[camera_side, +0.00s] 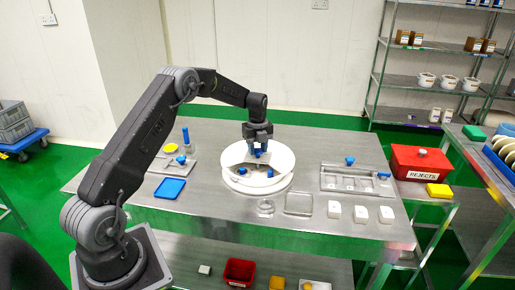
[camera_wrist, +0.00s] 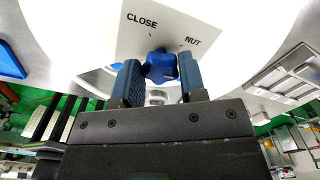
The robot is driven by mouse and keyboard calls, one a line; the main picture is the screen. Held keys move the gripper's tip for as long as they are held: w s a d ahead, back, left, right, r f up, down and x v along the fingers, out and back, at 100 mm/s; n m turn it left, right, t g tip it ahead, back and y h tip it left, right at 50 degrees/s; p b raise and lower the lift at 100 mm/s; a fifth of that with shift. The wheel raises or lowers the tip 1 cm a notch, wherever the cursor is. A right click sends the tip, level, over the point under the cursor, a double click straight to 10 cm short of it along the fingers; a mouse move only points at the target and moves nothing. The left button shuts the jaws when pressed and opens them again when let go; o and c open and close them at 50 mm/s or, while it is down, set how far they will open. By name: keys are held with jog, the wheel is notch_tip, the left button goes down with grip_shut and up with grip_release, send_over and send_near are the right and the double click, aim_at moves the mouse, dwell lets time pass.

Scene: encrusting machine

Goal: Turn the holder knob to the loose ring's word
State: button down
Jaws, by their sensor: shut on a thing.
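My gripper (camera_side: 258,143) is over the white round machine (camera_side: 284,163) in the side view. Its two fingers (camera_wrist: 160,82) are shut on a blue lobed knob (camera_wrist: 160,64), one on each side. The knob sits on a pale plate (camera_wrist: 130,40) printed with the words CLOSE (camera_wrist: 142,21) and NUT (camera_wrist: 193,41), with a small tick mark by each. I cannot tell which mark the knob points to. A loose ring (camera_side: 266,206) lies on the steel table in front of the machine; any word on it is too small to read.
A clear square tray (camera_side: 299,203) and several white blocks (camera_side: 360,213) stand right of the ring. A steel fixture with blue knobs (camera_side: 350,180) and a red REJECTS bin (camera_side: 420,163) are further right. A blue tray (camera_side: 170,188) lies left. Bare table shows at the front left.

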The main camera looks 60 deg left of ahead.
jog(key=shift+w+d+r+m, duration=0.1)
jog(key=shift+r+m, duration=0.05)
jog(key=shift+m, duration=3.35)
jog(key=shift+d+m, duration=0.1)
jog(key=shift+m, duration=0.5)
jog(key=c, duration=1)
grip_release()
jog(key=o, duration=0.3)
notch_tip(320, 180, up, 14)
jog(key=shift+f, duration=0.15)
